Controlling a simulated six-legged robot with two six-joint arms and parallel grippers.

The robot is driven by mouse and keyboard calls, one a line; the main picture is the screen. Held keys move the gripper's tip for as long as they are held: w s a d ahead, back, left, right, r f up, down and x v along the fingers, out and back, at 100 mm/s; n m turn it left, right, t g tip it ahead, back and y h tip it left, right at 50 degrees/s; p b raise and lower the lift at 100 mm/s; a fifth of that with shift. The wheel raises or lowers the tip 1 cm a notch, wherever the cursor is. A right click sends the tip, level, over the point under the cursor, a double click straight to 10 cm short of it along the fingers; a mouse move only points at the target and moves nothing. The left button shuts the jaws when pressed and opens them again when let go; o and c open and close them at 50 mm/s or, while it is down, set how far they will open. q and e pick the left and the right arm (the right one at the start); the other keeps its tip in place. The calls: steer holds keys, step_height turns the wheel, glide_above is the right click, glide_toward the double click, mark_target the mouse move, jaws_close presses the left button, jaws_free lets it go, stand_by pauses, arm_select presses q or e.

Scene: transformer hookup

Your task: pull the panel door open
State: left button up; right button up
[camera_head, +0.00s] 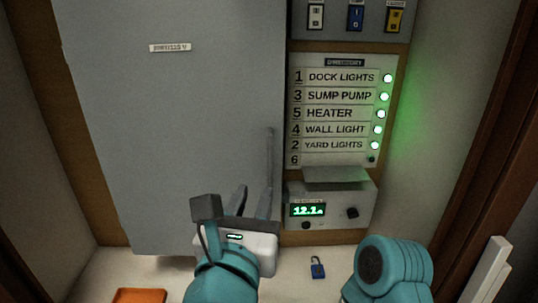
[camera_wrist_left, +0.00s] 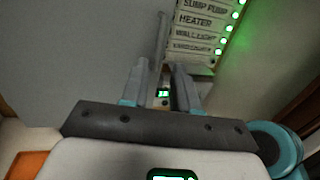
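The panel door (camera_head: 170,120) is a large flat grey sheet with a small label near its top, filling the left of the head view. It looks shut or nearly so. Its handle (camera_head: 269,160) is a slim upright grey bar near the door's right edge; it also shows in the left wrist view (camera_wrist_left: 161,40). My left gripper (camera_head: 251,198) is at the handle's lower end. In the left wrist view its fingers (camera_wrist_left: 160,75) are apart, with the bar between and beyond the tips; I cannot tell if they touch it. My right gripper is out of view; only my teal arm shows.
Right of the door are a labelled directory (camera_head: 333,112) with green lights, a meter box (camera_head: 330,208) reading about 12.1, and switches (camera_head: 355,17) above. A blue padlock (camera_head: 317,268) and an orange tray (camera_head: 139,297) lie on the pale surface below. Brown wood borders the right side.

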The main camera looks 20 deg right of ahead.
mark_target(270, 158)
arm_select(q)
steer(key=p+x, duration=0.5)
steer(key=x, duration=0.8)
steer(key=shift+w+d+f, duration=0.1)
steer(key=shift+w+d, duration=0.1)
steer(key=shift+d, duration=0.1)
steer(key=shift+w+d+f, duration=0.1)
steer(key=shift+w+d, duration=0.05)
steer(key=shift+w, duration=0.15)
steer(key=shift+s, duration=0.1)
jaws_close()
